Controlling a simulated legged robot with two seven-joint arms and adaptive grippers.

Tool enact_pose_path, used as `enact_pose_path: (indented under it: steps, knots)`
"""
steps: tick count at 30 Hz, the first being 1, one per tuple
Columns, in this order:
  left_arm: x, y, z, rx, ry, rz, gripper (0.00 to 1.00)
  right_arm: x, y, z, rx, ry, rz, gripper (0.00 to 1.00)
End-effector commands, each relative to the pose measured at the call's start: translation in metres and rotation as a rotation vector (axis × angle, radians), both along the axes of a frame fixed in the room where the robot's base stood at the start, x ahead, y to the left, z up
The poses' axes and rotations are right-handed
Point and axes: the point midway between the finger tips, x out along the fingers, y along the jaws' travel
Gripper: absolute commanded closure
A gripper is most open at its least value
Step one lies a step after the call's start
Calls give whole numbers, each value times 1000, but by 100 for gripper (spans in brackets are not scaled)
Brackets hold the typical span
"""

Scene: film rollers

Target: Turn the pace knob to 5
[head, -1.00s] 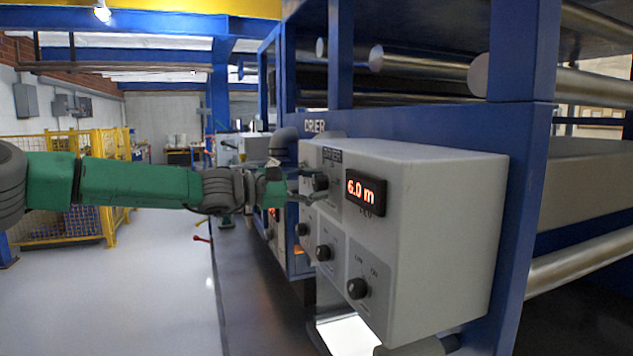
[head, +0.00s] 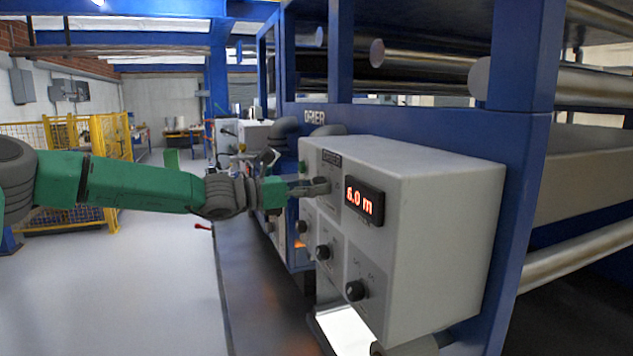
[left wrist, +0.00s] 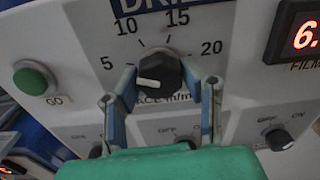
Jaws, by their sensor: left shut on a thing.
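The pace knob (left wrist: 160,72) is black and round, in the middle of the left wrist view, below the DRIER lettering. The numbers 5, 10, 15 and 20 curve around it on the grey panel. Its white mark is at the lower left of its face and points left, somewhat below the 5. My left gripper (left wrist: 163,85) has one blue-grey finger on each side of the knob and is shut on it. In the head view the left gripper (head: 308,188) reaches the upper panel of the control box (head: 435,185) and hides the knob. My right gripper is not in view.
An orange display (head: 364,203) right of the knob reads about 6.0 m. Lower black knobs (head: 356,291) stick out below. A green GO button (left wrist: 31,80) is left of the pace knob. Blue machine frame and rollers (head: 430,70) stand behind; floor at left is clear.

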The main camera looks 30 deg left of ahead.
Motion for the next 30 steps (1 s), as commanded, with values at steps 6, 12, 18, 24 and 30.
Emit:
enact_pose_path:
  steps: [6, 12, 18, 24, 30]
  knots:
    - [0, 2, -5, -65, 73, 5, 93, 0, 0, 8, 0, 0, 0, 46]
    - [0, 2, -6, -95, 98, 5, 93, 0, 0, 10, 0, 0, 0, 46]
    - [0, 2, -6, -101, 104, 6, 93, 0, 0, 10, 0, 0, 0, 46]
    - [0, 2, -6, -102, 104, 6, 93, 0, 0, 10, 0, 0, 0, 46]
    - [0, 1, -4, -103, 101, 4, 44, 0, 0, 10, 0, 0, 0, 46]
